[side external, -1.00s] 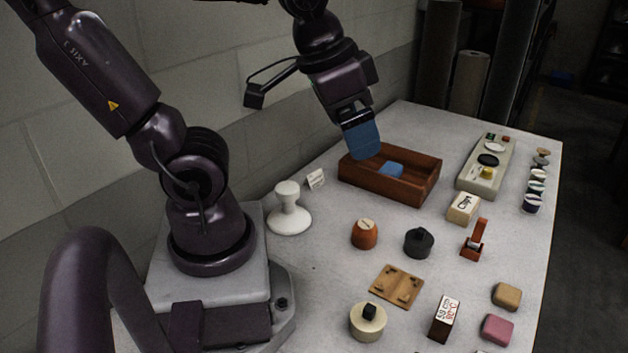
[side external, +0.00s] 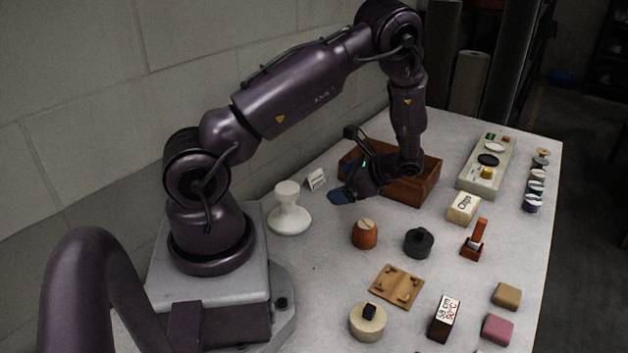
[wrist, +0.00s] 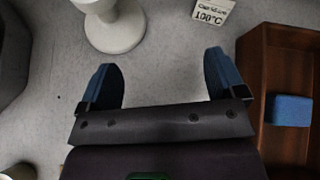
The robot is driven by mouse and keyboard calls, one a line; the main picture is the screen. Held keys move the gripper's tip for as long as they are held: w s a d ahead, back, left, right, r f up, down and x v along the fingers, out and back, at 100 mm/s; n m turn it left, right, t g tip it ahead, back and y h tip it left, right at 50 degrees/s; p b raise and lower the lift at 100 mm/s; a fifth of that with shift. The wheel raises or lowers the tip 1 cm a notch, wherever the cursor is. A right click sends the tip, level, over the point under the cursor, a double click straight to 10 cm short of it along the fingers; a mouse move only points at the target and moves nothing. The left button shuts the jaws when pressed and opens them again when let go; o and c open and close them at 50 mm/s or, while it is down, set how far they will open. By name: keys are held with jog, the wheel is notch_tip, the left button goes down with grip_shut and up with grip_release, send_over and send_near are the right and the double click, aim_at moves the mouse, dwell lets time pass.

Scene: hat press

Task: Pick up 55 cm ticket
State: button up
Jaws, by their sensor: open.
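A dark block with a white top label (side external: 445,312) stands at the front of the table in the side view. Its red and black print looks like 55 or 59 cm above 90°C; I cannot tell the second digit. A small white card (side external: 316,179) stands near the wall, and in the wrist view this card (wrist: 213,10) reads 100°C on its lower line. My gripper (side external: 343,195) is open and empty, between the white pedestal and the wooden box. Its blue fingers (wrist: 162,85) are apart above bare table, the card lying beyond them.
The white pedestal (side external: 289,212) is left of my gripper; the brown box (side external: 418,186) is close on its right and holds a blue block (wrist: 290,110). An orange pot (side external: 364,234), a black pot (side external: 418,242) and a wooden plate (side external: 397,286) stand in front.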

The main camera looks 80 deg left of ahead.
aim_at(315, 173)
jog(key=a+f+m+y, duration=0.1)
jog(key=a+m, duration=0.1)
jog(key=a+f+m+y, duration=0.1)
jog(key=a, duration=0.1)
jog(key=shift+w+f+y, duration=0.3)
jog(key=shift+f, duration=0.05)
jog(key=shift+w+a+r+m+y, duration=0.25)
jog(key=shift+w+a+m+y, duration=0.05)
jog(key=shift+w+a, duration=0.2)
jog(key=shift+w+a+r+m+y, duration=0.25)
jog(key=shift+w+a+m+y, duration=0.1)
jog(key=shift+w, duration=0.1)
jog(key=shift+w+a+r+m, duration=0.1)
jog(key=shift+a+r+m, duration=0.1)
jog(key=shift+m, duration=0.15)
jog(key=x, duration=0.6)
jog(key=shift+s+a+f, duration=0.1)
jog(key=shift+s+f, duration=0.15)
jog(key=shift+f+x, duration=0.1)
jog(key=shift+x, duration=1.45)
jog(key=shift+f+x, duration=0.15)
jog(key=shift+x, duration=1.35)
jog(key=shift+w, duration=0.1)
jog(key=c, duration=1)
